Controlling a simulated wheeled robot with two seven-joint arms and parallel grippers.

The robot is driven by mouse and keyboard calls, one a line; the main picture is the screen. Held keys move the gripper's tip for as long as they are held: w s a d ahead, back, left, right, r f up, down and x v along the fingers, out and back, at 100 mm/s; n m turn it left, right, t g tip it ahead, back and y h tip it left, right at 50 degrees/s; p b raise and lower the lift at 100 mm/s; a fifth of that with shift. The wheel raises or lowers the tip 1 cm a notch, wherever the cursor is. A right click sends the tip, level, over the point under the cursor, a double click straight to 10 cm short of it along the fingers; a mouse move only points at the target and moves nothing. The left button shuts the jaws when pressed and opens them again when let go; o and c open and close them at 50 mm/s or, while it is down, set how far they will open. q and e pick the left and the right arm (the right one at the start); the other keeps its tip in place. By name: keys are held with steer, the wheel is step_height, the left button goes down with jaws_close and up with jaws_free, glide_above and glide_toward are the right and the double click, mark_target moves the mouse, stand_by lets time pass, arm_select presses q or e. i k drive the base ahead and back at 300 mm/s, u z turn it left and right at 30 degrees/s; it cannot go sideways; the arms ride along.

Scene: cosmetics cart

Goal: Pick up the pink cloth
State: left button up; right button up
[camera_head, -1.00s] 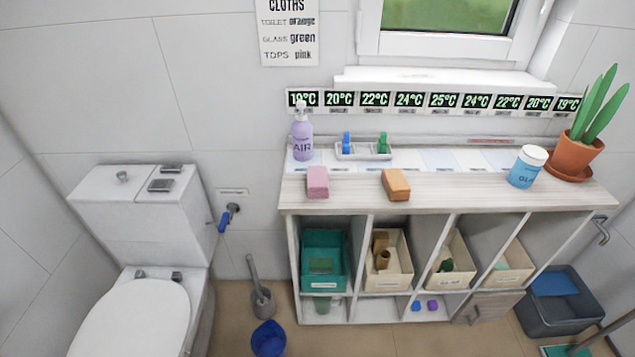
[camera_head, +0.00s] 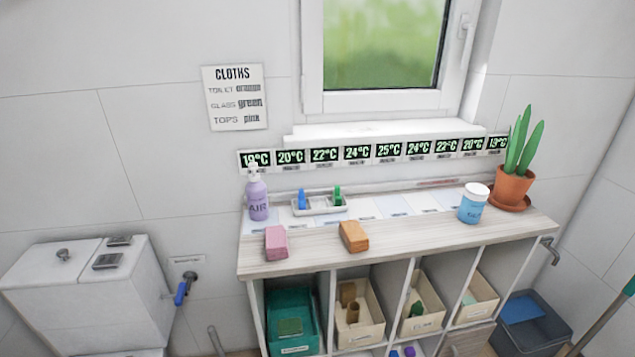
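The pink cloth (camera_head: 276,242) is a small folded block lying near the front left edge of the wooden counter top (camera_head: 312,256). An orange cloth (camera_head: 353,237) of similar shape lies to its right on the same top, with a gap between them. A sign (camera_head: 235,97) on the wall reads "CLOTHS", with toilet orange, glass green and tops pink. Neither of my grippers shows in the view.
Behind the cloths stand a purple AIR bottle (camera_head: 257,196), a white tray (camera_head: 320,210) with blue and green items, a blue jar (camera_head: 473,203) and a potted plant (camera_head: 514,186). Bins fill the shelves below. A toilet cistern (camera_head: 75,285) stands left.

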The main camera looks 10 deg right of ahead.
mark_target(276, 237)
steer(key=u, duration=0.05)
steer(key=k, duration=0.65)
steer(key=u, duration=0.5)
steer(key=i, duration=1.2)
steer(key=z, duration=0.05)
